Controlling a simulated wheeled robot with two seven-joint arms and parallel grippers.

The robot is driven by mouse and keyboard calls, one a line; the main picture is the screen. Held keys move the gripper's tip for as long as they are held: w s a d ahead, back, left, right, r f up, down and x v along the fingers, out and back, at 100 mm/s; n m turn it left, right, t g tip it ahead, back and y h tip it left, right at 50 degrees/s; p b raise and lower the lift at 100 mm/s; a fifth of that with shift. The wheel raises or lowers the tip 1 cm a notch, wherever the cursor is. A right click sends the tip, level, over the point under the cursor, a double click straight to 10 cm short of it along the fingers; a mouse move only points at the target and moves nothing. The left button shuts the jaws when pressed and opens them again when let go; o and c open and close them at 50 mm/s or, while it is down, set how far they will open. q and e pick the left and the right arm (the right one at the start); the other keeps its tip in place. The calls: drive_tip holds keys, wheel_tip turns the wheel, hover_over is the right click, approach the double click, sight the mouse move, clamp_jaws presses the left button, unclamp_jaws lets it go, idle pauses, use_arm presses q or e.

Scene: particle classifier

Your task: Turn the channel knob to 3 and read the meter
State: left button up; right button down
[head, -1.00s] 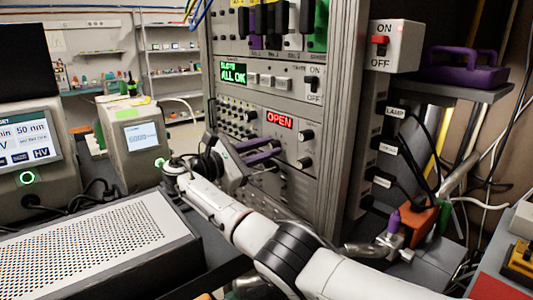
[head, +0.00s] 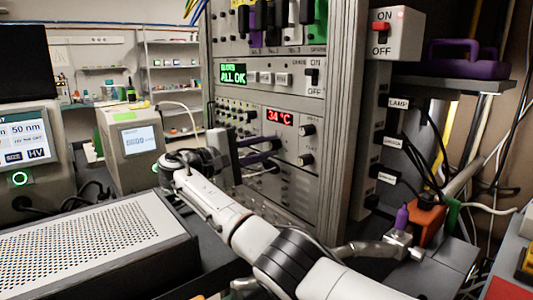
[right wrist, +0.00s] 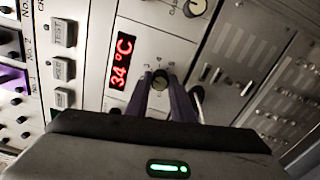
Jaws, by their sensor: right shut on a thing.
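My right gripper (head: 274,149) reaches the rack panel from the front, its purple fingers pointing at the area just below the red meter display (head: 280,117). In the right wrist view the fingers close around a small dark round knob (right wrist: 160,80) beside the display (right wrist: 121,61). The display reads "34 °C". My left gripper is not in view.
Two more black knobs, an upper one (head: 307,129) and a lower one (head: 305,160), sit right of the fingers. A perforated metal box (head: 90,240) stands at left, below my arm.

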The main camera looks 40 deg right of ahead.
drive_tip(key=shift+m, duration=0.6)
drive_tip(key=c, duration=1.5)
unclamp_jaws()
drive_tip(key=shift+c, duration=0.2)
drive_tip(key=a, duration=1)
drive_tip(key=shift+s+a+b, duration=0.15)
drive_tip(key=shift+s+b, duration=0.3)
drive_tip(key=shift+f, duration=0.1)
